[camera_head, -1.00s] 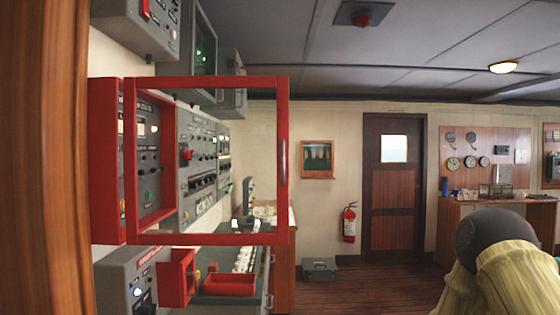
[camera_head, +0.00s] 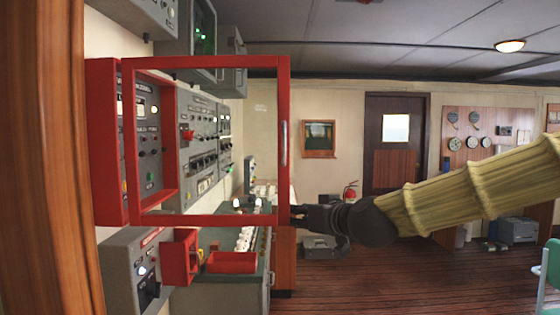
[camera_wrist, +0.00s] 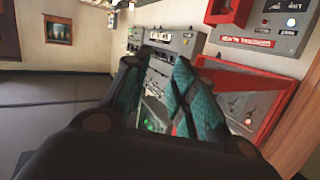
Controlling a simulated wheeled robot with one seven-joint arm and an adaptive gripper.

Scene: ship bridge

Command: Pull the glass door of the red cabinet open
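The red cabinet (camera_head: 108,140) is on the left wall in the head view. Its red-framed glass door (camera_head: 205,221) stands swung out from it, with the consoles visible through the pane. A grey handle (camera_head: 283,143) is on the door's right-hand bar. My gripper (camera_head: 296,211) is at the door's lower right corner, below the handle; contact there cannot be told. In the wrist view my gripper (camera_wrist: 155,68) has its teal-padded fingers apart, with nothing visible held between them. Red framing (camera_wrist: 250,72) shows beside the right finger.
Grey consoles (camera_head: 203,150) line the left wall. A red tray (camera_head: 232,262) and red box (camera_head: 180,257) sit below the door. A grey case (camera_head: 320,247) and fire extinguisher (camera_head: 350,191) are behind my gripper. A green chair (camera_head: 550,270) stands at right; the central floor is open.

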